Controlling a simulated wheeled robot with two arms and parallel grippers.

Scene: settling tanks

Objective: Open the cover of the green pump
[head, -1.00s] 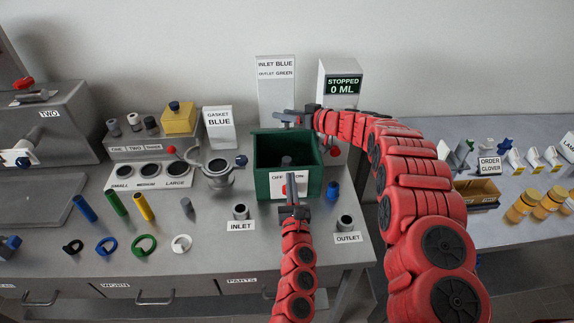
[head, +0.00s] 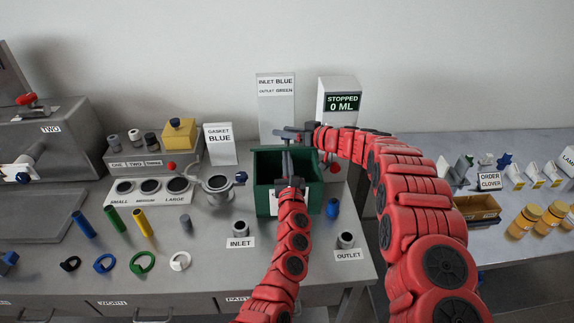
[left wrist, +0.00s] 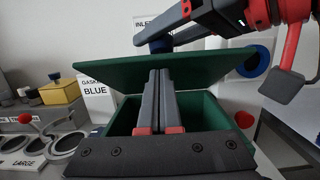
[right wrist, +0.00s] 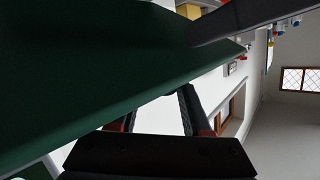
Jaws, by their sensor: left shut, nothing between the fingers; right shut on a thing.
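The green pump (head: 263,190) is a green box in the middle of the bench. Its cover (left wrist: 110,73) is tilted up in the left wrist view, with its underside and the box's opening showing. My right gripper (head: 284,132) is at the pump's top and shut; a blue knob (left wrist: 160,46) shows at its fingertips above the cover. In the right wrist view the green cover (right wrist: 90,70) fills the left side, and what the fingers hold is hidden. My left gripper (head: 286,156) is shut and empty, its fingertips (left wrist: 160,73) in front of the cover's underside, over the opening.
The INLET (head: 240,229) and OUTLET (head: 346,240) ports stand in front of the pump. A blue part (head: 333,208) is close at its right, a grey clamp (head: 217,188) at its left. The STOPPED 0 ML display (head: 340,103) and an inlet/outlet sign (head: 276,105) stand behind.

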